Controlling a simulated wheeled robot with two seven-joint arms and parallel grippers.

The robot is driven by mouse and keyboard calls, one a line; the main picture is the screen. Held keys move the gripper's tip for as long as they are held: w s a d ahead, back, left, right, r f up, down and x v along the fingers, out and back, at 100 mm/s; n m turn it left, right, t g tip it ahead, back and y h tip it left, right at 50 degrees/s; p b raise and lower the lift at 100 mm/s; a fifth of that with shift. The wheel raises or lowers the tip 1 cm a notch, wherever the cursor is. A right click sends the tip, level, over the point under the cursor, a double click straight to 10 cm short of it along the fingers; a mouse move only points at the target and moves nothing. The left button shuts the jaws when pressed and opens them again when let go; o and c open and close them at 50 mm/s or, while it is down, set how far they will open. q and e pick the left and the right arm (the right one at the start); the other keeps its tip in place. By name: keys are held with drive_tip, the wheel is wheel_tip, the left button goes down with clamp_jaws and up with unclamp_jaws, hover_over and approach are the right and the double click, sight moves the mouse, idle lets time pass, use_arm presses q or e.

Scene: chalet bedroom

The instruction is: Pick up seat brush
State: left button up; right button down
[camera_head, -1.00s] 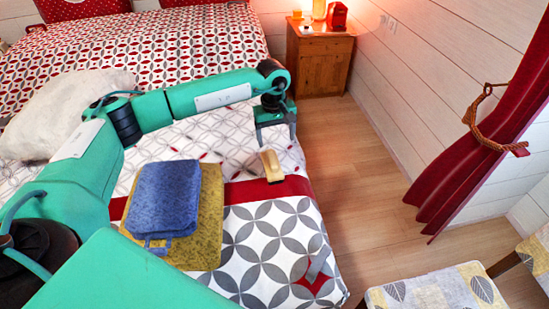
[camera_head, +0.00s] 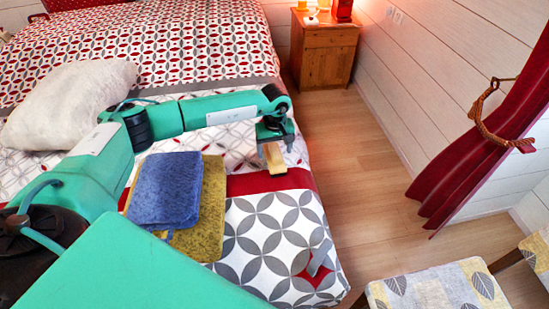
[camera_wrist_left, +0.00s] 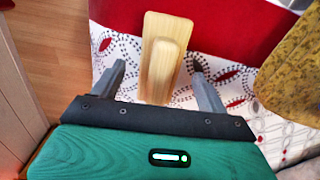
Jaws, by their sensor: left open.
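The seat brush (camera_head: 274,160) is a small pale wooden block with a raised handle. It lies on the bed near its right edge, partly on the red band, and its far end is hidden by my gripper. In the left wrist view the brush (camera_wrist_left: 164,55) reaches between the two fingers. My left gripper (camera_head: 275,148) is over the far end of the brush. Its fingers (camera_wrist_left: 160,82) are open, one on each side of the brush, with visible gaps. My right gripper is not in view.
A blue folded cloth (camera_head: 165,190) lies on a mustard cloth (camera_head: 211,215) left of the brush. A white pillow (camera_head: 68,105) lies farther left on the bed. A wooden nightstand (camera_head: 322,50) stands beyond. A patterned chair seat (camera_head: 440,288) is at lower right. The floor (camera_head: 365,160) between is clear.

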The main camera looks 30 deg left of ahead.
sight(275, 151)
use_arm(q)
wheel_tip(275, 151, down, 3)
drive_tip(key=shift+r, duration=0.1)
drive_tip(key=c, duration=1.1)
wheel_tip(275, 151, up, 20)
drive_tip(key=shift+r, duration=0.1)
